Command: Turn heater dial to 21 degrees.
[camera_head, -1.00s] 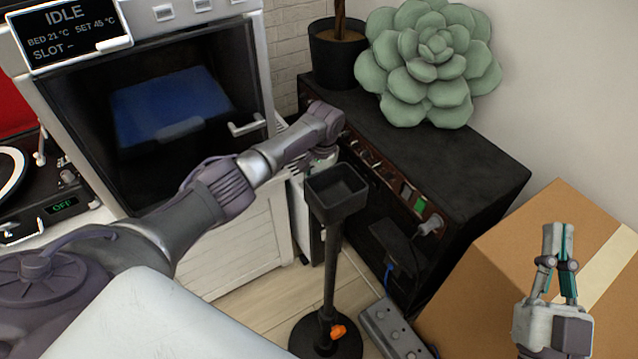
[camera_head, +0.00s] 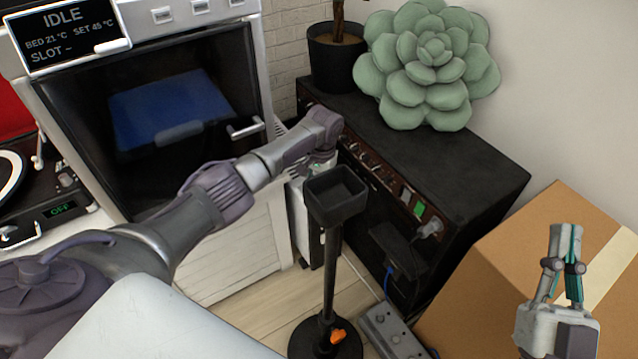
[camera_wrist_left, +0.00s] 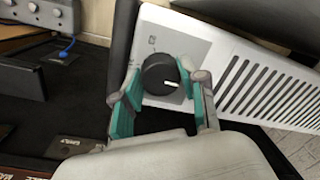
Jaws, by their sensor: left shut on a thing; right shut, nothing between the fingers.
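The heater (camera_wrist_left: 215,62) is a white panel with dark vent slots in the left wrist view. Its round black dial (camera_wrist_left: 160,75) has a white pointer mark that points toward the lower right of the dial in that view. My left gripper (camera_wrist_left: 160,92) has its teal fingers on either side of the dial and is shut on it. In the head view my left arm reaches across to the heater (camera_head: 298,205), and its fingers and the dial are hidden there. My right gripper (camera_head: 566,232) is shut and empty in front of the cardboard box.
A black stand with a small tray (camera_head: 318,205) stands just in front of the left wrist. A black amplifier (camera_head: 460,165) carries a succulent (camera_head: 430,65) and a plant pot (camera_head: 338,58). A cardboard box (camera_head: 490,255) is at right. A power strip (camera_head: 385,325) lies on the floor.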

